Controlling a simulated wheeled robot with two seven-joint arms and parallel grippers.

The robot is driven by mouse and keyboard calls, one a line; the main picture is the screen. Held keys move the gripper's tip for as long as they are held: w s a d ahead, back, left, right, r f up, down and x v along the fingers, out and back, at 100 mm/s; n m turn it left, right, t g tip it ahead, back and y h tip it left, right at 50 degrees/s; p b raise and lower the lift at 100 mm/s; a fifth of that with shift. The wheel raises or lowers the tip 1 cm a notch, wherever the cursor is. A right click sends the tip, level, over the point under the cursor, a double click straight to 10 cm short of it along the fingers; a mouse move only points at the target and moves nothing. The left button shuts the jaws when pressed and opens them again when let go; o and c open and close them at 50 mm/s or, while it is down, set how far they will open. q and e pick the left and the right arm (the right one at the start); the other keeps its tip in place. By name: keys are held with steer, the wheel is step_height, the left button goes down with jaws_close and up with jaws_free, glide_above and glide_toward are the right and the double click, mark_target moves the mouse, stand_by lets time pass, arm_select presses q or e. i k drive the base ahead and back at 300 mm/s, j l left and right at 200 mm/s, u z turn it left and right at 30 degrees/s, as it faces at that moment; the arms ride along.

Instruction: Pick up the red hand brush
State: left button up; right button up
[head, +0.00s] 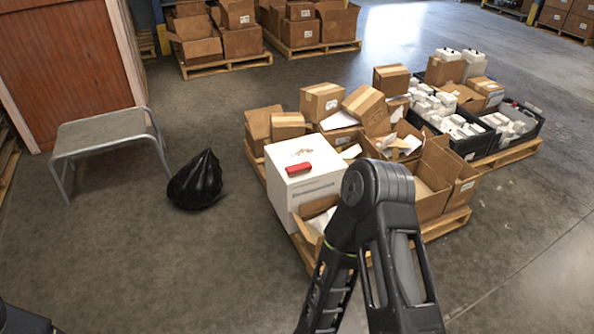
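A small red object, which looks like the red hand brush (299,169), lies on top of a white box (313,197) at the front left of the loaded pallet. Its bristles cannot be made out. My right arm's bent joint and links stand in front of the pallet, just right of the white box. The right gripper is out of the picture below. Only a dark piece of my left arm shows at the bottom left corner, and the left gripper is not visible.
The wooden pallet (440,226) carries several open cartons and black crates (474,148) of white goods. A grey metal table (100,131) and a black bag (195,182) stand to the left. Floor (165,265) in front of them is clear. More loaded pallets stand behind.

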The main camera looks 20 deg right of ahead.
mark_target(296, 170)
steer(key=i+l, duration=0.2)
steer(key=i, duration=0.6)
steer(key=i+l+z, duration=0.1)
steer(key=i, duration=0.75)
steer(key=i+l, duration=0.2)
steer(key=i, duration=0.65)
steer(key=k+l+z, duration=0.05)
